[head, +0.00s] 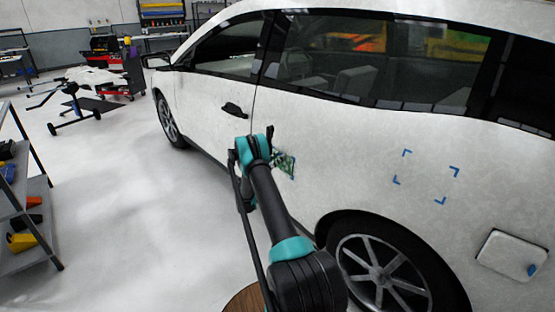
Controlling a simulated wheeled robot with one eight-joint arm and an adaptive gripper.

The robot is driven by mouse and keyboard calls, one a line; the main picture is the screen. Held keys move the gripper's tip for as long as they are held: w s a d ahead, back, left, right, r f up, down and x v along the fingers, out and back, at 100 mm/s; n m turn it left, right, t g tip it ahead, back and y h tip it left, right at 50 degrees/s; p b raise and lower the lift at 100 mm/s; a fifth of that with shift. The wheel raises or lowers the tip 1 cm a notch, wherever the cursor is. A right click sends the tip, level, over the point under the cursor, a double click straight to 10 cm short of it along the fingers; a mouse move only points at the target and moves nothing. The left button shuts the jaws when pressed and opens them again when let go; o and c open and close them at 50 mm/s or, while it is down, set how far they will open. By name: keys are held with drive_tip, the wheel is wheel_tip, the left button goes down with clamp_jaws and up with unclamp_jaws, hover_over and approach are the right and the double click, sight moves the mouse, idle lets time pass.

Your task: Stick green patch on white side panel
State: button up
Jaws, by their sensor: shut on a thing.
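The white side panel (345,165) of a white car stretches across the right half of the head view. The green patch (285,164) is a small patterned piece at the end of my arm, in front of the rear door. My gripper (272,153) is shut on the patch; its fingers are mostly hidden behind the wrist. I cannot tell whether the patch touches the panel. Blue corner marks (426,177) outline an empty square on the panel above the rear wheel, to the right of the patch.
A shelf (28,215) with tools stands at the left edge. A wheeled stand (72,108) and red carts are at the back left. The car's rear wheel (385,270) is right of my arm. A white plate with a blue spot (512,255) is at lower right.

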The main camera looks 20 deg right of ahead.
idle(0.3)
drive_tip(key=o, duration=0.8)
drive_tip(key=shift+d, duration=0.1)
drive_tip(key=v, duration=1.2)
